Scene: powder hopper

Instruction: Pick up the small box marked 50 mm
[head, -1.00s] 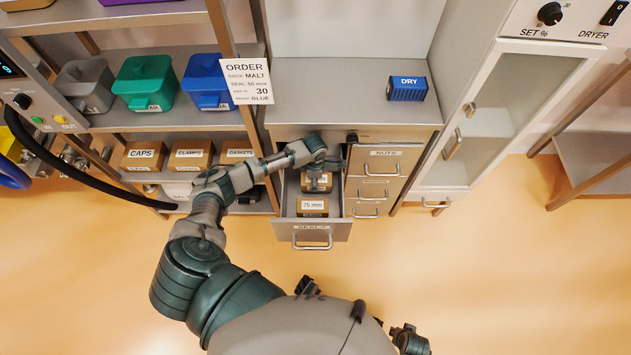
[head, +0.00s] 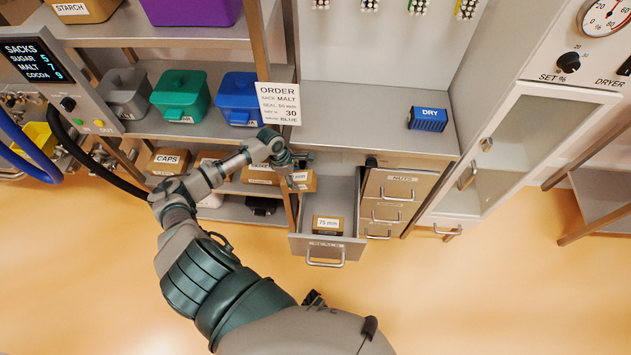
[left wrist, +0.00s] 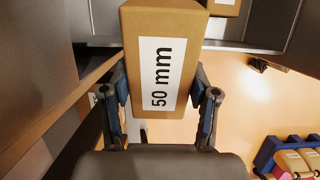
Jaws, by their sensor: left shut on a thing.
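The small box marked 50 mm (left wrist: 188,60) is brown with a white label and fills the middle of the left wrist view. My left gripper (left wrist: 162,95) is shut on it, one finger on each side. In the head view the box (head: 301,181) hangs from my left gripper (head: 297,165) at the left side of the open drawer (head: 338,200). A second box, marked 75 mm (head: 328,226), sits in the front of that drawer. My right gripper is not seen in the head view.
The drawer stands pulled out from the grey cabinet (head: 398,190). A blue DRY box (head: 427,119) is on the cabinet top. To the left, shelves hold lidded tubs (head: 180,93) and labelled cartons (head: 168,161). A dryer cabinet (head: 500,150) stands right.

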